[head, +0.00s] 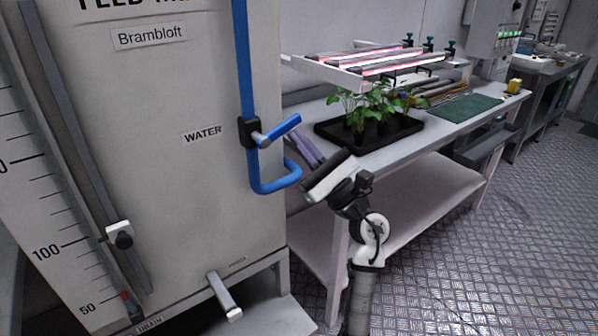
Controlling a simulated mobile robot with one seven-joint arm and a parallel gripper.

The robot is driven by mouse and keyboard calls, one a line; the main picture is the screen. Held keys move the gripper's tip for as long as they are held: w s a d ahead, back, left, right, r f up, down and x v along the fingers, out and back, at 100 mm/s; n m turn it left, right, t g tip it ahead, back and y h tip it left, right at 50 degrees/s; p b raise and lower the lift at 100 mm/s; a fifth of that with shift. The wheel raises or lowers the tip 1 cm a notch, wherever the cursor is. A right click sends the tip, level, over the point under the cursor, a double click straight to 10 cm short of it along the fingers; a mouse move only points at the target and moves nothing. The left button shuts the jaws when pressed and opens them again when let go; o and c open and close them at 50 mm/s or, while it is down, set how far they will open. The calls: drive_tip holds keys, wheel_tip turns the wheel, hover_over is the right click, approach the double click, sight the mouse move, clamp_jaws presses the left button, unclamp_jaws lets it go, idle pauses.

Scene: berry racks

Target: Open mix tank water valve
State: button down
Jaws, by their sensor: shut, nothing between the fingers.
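The mix tank (150,190) is a large pale box at the left, with a "WATER" label (202,134) on its front. A blue pipe (243,60) runs down its right side and hooks round at the bottom. A black valve body (250,132) sits on the pipe. Its blue lever handle (282,129) points right and slightly up, across the line of the pipe. My gripper (296,140) is shut and empty. Its purplish fingers point up and left, just right of and below the lever. I cannot tell whether they touch it.
A drain handle (223,297) sticks out low on the tank. A level scale (65,240) with a slider (118,235) is at the left. A bench (400,150) with a black plant tray (410,130) and a lamp frame (370,66) stands behind my arm. The metal floor at right is clear.

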sight(295, 115)
drive_tip(key=n+g+b, duration=0.2)
drive_tip(key=r+n+g+y+b, duration=0.1)
drive_tip(key=n+g+b, duration=0.1)
drive_tip(key=n, duration=0.1)
drive_tip(key=shift+d+n+g+b, duration=0.1)
drive_tip(key=shift+n+g+b, duration=0.2)
drive_tip(key=shift+g+b, duration=0.1)
wheel_tip(295, 115, up, 2)
drive_tip(key=n+g+b, duration=0.3)
drive_tip(key=n, duration=0.1)
drive_tip(key=shift+s+a+r+n+g+h+b, duration=0.15)
drive_tip(key=shift+a+r+n+g+h+b, duration=0.1)
drive_tip(key=shift+r+n+g+h+b, duration=0.6)
drive_tip(key=n, duration=0.1)
drive_tip(key=r+n+g+h, duration=0.1)
drive_tip(key=a+n, duration=0.1)
drive_tip(key=shift+s+r+n+g+h, duration=0.25)
drive_tip(key=shift+s+n+g, duration=0.05)
drive_tip(key=shift+n+g, duration=0.05)
